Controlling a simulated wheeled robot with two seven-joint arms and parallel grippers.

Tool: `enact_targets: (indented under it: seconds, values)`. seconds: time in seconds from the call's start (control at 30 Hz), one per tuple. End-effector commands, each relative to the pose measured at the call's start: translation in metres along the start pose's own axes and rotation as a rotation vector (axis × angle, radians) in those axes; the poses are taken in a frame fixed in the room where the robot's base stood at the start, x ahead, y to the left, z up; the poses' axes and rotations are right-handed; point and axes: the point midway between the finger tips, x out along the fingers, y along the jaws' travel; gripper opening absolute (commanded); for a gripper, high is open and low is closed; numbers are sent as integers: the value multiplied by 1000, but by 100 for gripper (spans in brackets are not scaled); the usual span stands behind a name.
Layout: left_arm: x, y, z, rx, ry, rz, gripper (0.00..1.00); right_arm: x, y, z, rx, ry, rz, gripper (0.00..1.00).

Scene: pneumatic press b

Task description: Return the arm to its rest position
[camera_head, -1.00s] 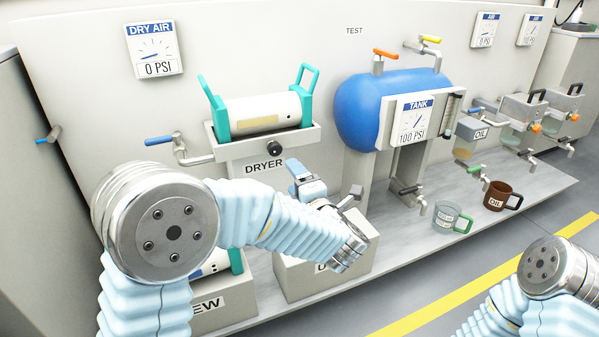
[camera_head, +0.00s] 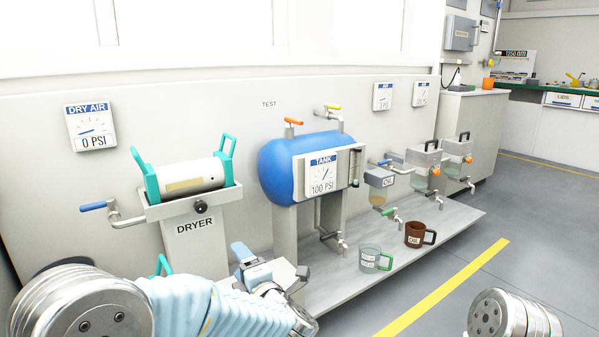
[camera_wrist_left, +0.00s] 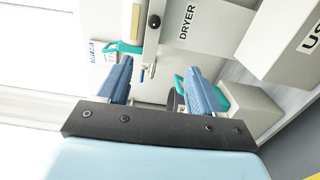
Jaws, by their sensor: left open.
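My left arm comes in from the lower left of the head view, with pale blue sleeves and metal joints. Its gripper (camera_head: 271,263) is in front of the dryer stand, partly hidden by its own wrist. In the left wrist view the two blue fingers (camera_wrist_left: 164,84) stand wide apart with nothing between them, so it is open and empty. Only a metal joint of my right arm (camera_head: 508,315) shows at the lower right; its gripper is out of view.
The dryer (camera_head: 190,178) has teal handles and a blue-handled valve (camera_head: 94,206) at its left. A blue tank (camera_head: 285,170), a clear cup (camera_head: 371,259) and a brown oil mug (camera_head: 416,235) are to the right. The floor beyond the yellow line (camera_head: 450,285) is clear.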

Motion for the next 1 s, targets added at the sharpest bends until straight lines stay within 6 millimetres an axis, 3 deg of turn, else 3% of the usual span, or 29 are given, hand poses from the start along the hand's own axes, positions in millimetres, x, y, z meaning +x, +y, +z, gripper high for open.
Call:
enact_targets:
  seconds: [0.37,0.57,0.63,0.77,0.8,0.9,1.0]
  values:
    - [18,-78,5,275,-167,-110,65,0,0,0,-1,0,-1,43]
    - [19,-157,-1,523,-347,-233,65,0,0,0,-1,0,0,43]
    - [13,-192,-8,625,-434,-292,65,0,0,0,-1,0,0,43]
    - [-15,-275,-31,844,-666,-439,65,0,0,0,-1,0,0,43]
    - [-30,-302,-42,912,-756,-490,65,0,0,0,-1,0,0,43]
    - [-75,-356,-70,1045,-988,-602,65,0,0,0,-1,0,0,43]
    - [-121,-392,-97,1127,-1204,-683,65,0,0,0,-1,0,0,43]
